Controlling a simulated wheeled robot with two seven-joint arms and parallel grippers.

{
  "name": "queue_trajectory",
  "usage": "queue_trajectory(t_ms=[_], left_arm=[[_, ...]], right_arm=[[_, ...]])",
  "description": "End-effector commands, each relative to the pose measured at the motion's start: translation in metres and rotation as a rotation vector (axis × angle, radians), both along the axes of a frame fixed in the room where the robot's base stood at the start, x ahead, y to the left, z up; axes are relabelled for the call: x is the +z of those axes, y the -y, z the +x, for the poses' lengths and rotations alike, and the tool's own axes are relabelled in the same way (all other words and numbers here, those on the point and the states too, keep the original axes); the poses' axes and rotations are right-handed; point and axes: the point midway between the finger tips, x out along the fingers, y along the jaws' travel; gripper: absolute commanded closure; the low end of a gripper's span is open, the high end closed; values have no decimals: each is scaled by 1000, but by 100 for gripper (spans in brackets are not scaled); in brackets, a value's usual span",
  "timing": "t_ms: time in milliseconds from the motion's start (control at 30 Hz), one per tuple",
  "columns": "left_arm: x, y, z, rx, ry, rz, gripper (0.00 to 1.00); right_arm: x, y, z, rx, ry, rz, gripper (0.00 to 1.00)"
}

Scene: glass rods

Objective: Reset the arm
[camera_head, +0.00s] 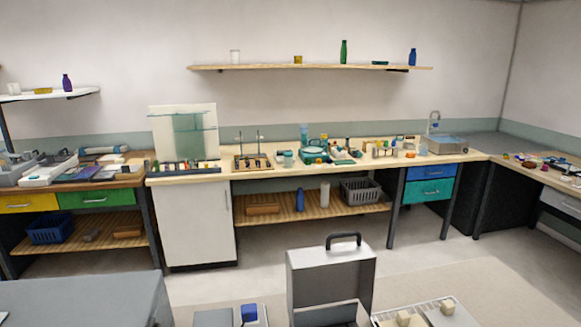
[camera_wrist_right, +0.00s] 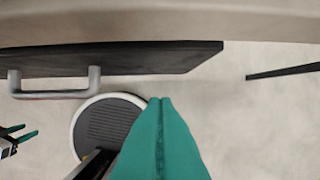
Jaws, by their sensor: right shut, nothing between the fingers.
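My right gripper (camera_wrist_right: 160,101) shows in the right wrist view as two teal fingers pressed together with nothing between them. Its fingertips point up the picture, over the pale floor and beside a round dark ribbed disc with a white rim. My left gripper (camera_wrist_right: 22,134) shows small at the left edge of the same view, with its two teal fingers apart and nothing seen between them. Neither gripper shows in the head view. No glass rods can be made out.
A long workbench (camera_head: 270,172) with lab items stands along the back wall, below a wall shelf (camera_head: 310,68). An open grey case (camera_head: 330,275) stands in the front. In the wrist view a dark panel with a grey handle (camera_wrist_right: 55,94) lies beyond my right fingers.

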Motion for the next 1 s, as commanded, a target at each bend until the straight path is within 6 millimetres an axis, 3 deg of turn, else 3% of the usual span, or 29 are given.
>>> queue_trajectory(t_ms=[33,167,267,400,500,600,700,833,1000], left_arm=[[-4,0,0,0,0,0,55],[-11,0,0,1,0,1,55],[-17,0,0,1,0,1,55],[-25,-1,0,1,0,1,55],[-30,-1,0,1,0,1,55],[-35,-1,0,1,0,1,55],[-38,-1,0,1,1,1,55],[-40,-1,0,1,1,1,55],[-40,-1,1,1,1,1,55]], right_arm=[[-25,0,-1,2,-15,-1,100],[-94,0,-9,7,-41,-4,100],[-155,2,-25,12,-66,-7,100],[-232,8,-62,19,-100,-11,100],[-279,13,-96,26,-123,-15,100],[-313,20,-131,30,-144,-18,100],[-335,26,-162,34,-159,-20,100],[-348,31,-186,38,-169,-22,100],[-351,33,-195,39,-171,-23,100]])
